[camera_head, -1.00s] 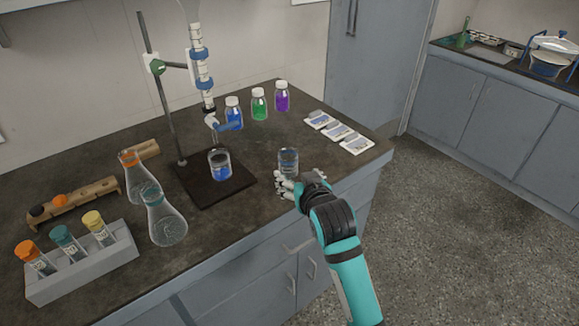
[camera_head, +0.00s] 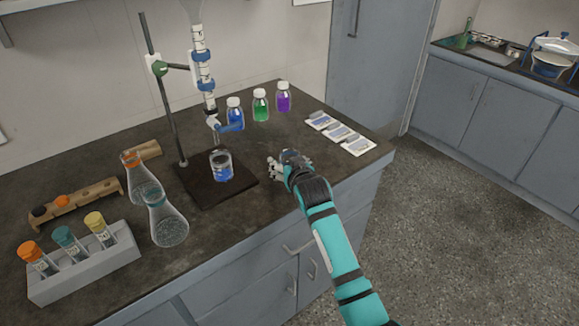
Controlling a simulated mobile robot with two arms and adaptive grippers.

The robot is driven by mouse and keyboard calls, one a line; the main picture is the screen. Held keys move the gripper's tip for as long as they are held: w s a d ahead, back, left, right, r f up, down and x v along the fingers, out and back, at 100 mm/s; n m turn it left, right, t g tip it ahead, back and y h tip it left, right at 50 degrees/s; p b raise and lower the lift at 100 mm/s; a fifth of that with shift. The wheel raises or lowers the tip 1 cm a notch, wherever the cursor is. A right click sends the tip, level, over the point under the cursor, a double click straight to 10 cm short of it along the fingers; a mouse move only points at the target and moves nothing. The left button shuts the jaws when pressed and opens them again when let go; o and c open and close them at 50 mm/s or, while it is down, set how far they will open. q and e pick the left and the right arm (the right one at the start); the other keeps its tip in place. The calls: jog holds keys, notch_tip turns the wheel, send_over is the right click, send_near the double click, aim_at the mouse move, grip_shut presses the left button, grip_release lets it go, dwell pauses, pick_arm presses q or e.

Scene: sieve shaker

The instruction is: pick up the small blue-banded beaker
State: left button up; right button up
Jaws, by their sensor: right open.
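My right gripper (camera_head: 275,168) is at the bench's right part, its pale fingers pointing left, and it is open. The small glass beaker that stood at this spot a second ago is now hidden, or nearly so, behind the gripper and wrist; I cannot tell whether the fingers touch it. Another glass beaker (camera_head: 221,166) with blue in it stands upright on the dark stand base (camera_head: 205,195), left of the gripper and apart from it. My left gripper is not in view.
A burette stand (camera_head: 163,100) rises behind the beaker on its base. Blue (camera_head: 235,117), green (camera_head: 260,106) and purple (camera_head: 283,98) bottles stand behind the gripper. White trays (camera_head: 340,133) lie to the right. Flasks (camera_head: 167,222) and a tube rack (camera_head: 85,265) fill the left.

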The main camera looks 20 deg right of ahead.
jog(key=c, duration=1.3)
jog(key=shift+r, duration=0.2)
